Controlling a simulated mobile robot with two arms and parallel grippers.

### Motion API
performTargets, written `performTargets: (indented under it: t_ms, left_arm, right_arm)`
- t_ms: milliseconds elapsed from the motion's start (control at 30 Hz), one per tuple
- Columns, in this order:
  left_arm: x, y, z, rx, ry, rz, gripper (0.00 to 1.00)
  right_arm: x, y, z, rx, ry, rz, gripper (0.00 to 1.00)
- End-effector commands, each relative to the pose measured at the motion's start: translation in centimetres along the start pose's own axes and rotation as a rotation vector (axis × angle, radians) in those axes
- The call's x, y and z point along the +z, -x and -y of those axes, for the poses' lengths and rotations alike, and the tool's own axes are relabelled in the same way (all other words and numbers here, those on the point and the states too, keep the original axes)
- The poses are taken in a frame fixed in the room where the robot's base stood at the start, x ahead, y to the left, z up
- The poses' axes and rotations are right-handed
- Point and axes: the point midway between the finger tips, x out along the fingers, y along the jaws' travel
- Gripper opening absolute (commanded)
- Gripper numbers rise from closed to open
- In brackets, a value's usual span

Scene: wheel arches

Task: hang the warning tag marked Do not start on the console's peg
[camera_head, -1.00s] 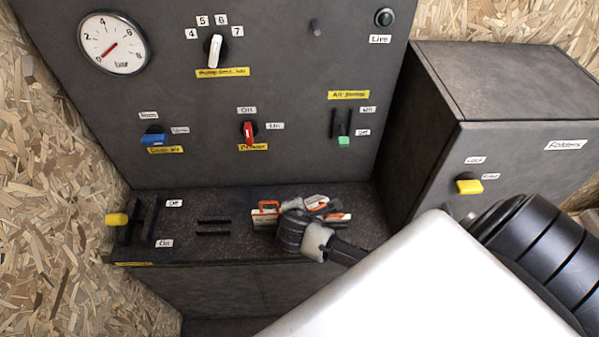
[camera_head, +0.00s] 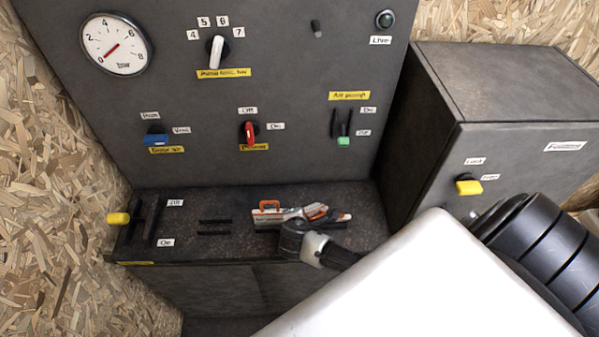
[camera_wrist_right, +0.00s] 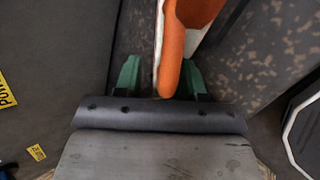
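Warning tags with orange and white parts lie in a cluster on the console's ledge: one with an orange handle (camera_head: 267,206) at the left, others (camera_head: 338,216) to its right. Their print is too small to read, so I cannot tell which says Do not start. A short dark peg (camera_head: 316,27) sticks out high on the console panel. My right gripper (camera_head: 292,232) is low at the tags, its tips partly hidden. In the right wrist view its green fingers (camera_wrist_right: 160,78) stand apart, with an orange and white tag (camera_wrist_right: 186,30) edge-on between them. My left gripper is not visible.
The console panel holds a gauge (camera_head: 115,44), a white knob (camera_head: 215,52), and blue, red and green switches. A yellow-handled lever (camera_head: 118,218) is at the ledge's left. A grey box with a yellow switch (camera_head: 468,187) stands right. The panel around the peg is clear.

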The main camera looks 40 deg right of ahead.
Motion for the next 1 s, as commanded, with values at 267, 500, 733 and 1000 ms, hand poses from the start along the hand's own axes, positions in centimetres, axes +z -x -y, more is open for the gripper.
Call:
performTargets:
  t_ms: [267, 500, 733, 1000]
  left_arm:
    - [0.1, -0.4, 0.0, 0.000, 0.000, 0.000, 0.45]
    - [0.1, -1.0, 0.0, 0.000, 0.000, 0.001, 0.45]
    - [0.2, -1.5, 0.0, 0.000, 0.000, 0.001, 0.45]
    - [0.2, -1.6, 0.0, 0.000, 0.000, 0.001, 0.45]
  right_arm:
    - [0.0, -0.1, 0.1, 0.000, 0.000, 0.000, 0.40]
    - [-0.2, 2.7, 0.2, 0.001, -0.003, -0.003, 0.40]
    - [-0.3, 7.3, 0.0, 0.002, -0.002, -0.003, 0.40]
    - [-0.2, 10.5, -0.1, 0.001, -0.001, 0.001, 0.40]
